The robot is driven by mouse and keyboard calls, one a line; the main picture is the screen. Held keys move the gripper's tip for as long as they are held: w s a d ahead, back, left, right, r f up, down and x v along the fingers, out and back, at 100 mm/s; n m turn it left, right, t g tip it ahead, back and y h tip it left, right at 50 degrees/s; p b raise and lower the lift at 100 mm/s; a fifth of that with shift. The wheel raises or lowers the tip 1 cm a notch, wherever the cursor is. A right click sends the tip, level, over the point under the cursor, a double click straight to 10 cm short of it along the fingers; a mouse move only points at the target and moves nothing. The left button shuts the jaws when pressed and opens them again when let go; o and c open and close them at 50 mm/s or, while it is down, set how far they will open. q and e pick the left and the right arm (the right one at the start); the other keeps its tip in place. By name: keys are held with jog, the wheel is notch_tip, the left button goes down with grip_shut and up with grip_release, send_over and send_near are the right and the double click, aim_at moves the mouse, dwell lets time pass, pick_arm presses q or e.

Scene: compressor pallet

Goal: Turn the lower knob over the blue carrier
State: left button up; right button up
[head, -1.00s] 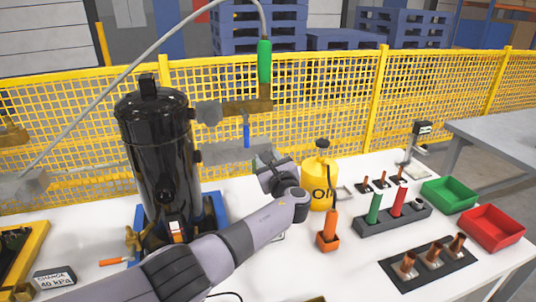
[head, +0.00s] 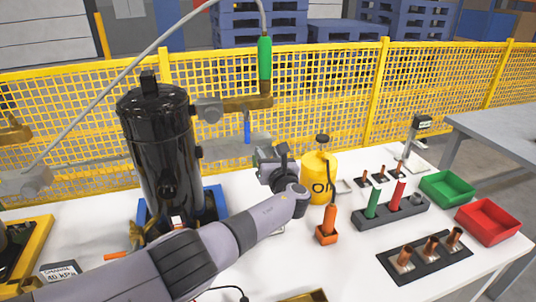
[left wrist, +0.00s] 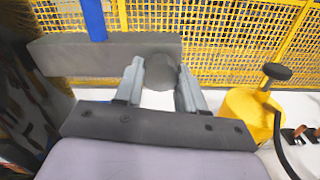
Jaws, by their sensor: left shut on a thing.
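The black compressor tank (head: 160,150) stands upright in the blue carrier (head: 214,202). A grey bar (head: 235,148) sticks out to the right from the tank's lower side, with a blue lever above it. In the left wrist view the bar (left wrist: 100,55) ends at a round grey knob (left wrist: 175,72). My left gripper (head: 264,157) is at the bar's right end. In the left wrist view its two fingers (left wrist: 162,80) are shut on the knob, one on each side. In the head view the gripper hides the knob.
The yellow oil can (head: 320,178) stands close right of my left gripper. An orange-handled tool (head: 328,222), a dark rack (head: 395,213) and green (head: 448,188) and red bins lie further right. The yellow mesh fence (head: 330,100) runs behind the table.

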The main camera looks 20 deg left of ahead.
pick_arm(q)
jog(key=o, duration=1.1)
jog(key=shift+c, duration=0.2)
jog(key=shift+s+f, duration=0.1)
jog(key=shift+s+d, duration=0.45)
jog(key=shift+s, duration=0.05)
jog(key=shift+v, duration=2.8)
